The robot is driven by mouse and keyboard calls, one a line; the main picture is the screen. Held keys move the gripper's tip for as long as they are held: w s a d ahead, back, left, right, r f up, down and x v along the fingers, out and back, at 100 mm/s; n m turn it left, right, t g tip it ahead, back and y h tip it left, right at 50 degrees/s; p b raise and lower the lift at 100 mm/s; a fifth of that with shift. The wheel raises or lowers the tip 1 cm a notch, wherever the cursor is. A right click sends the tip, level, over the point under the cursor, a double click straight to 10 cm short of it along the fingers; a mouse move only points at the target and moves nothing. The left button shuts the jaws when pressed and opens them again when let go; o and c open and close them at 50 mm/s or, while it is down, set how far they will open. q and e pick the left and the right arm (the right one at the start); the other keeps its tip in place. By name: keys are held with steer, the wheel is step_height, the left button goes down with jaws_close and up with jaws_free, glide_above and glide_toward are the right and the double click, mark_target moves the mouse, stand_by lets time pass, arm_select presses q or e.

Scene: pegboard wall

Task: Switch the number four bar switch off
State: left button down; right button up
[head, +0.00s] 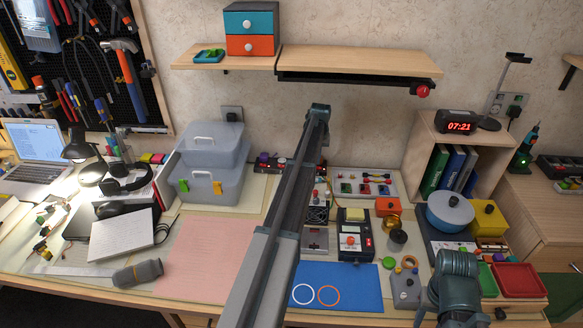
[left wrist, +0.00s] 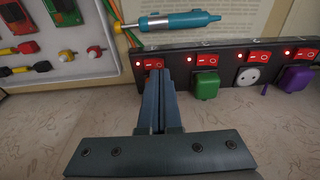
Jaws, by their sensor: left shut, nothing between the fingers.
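The black bar switch (left wrist: 228,64) runs across the upper part of the left wrist view, with a row of red rocker switches and small red lamps that look lit. My left gripper (left wrist: 161,76) is shut and empty, its tips at or just in front of the leftmost rocker switch (left wrist: 153,63); I cannot tell whether they touch. In the head view the bar (head: 275,163) is partly hidden by my left arm. My right gripper (head: 452,290) is at the lower right, its fingers not clear.
A teal-handled tool (left wrist: 170,21) lies just beyond the bar. A board with connectors (left wrist: 50,35) stands beside the bar. In the head view, grey bins (head: 205,185) stand left of the bar, and a shelf (head: 350,62) hangs above.

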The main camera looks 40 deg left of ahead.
arm_select(q)
steer(key=shift+f+b, duration=0.8)
steer(key=shift+f, duration=0.05)
stand_by(0.3)
steer(key=shift+r, duration=0.1)
step_height(320, 180, up, 7)
steer(key=p, duration=0.7)
stand_by(0.3)
